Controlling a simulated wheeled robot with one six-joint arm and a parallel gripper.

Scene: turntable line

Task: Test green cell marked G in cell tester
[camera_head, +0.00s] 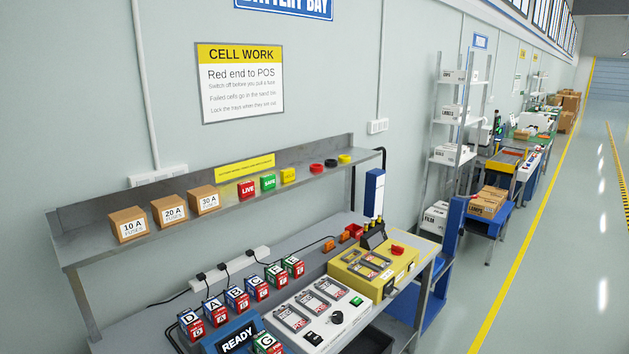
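The green cell marked G (267,343) stands at the bottom edge of the view, with its lower part cut off. It is close to the right of a blue unit with a dark screen reading READY (237,341), which looks like the cell tester. I cannot tell whether the cell sits in a slot of that unit or beside it. Several other lettered cells, among them A (213,306) and D (190,324), stand in a slanting row behind. My gripper is not in view.
A white panel (314,318) with POS-marked bays, a black knob and a green switch lies right of cell G. A yellow unit (350,268) with a red knob stands beyond it. A grey shelf (230,215) with fuse boxes overhangs the bench. The floor at right is clear.

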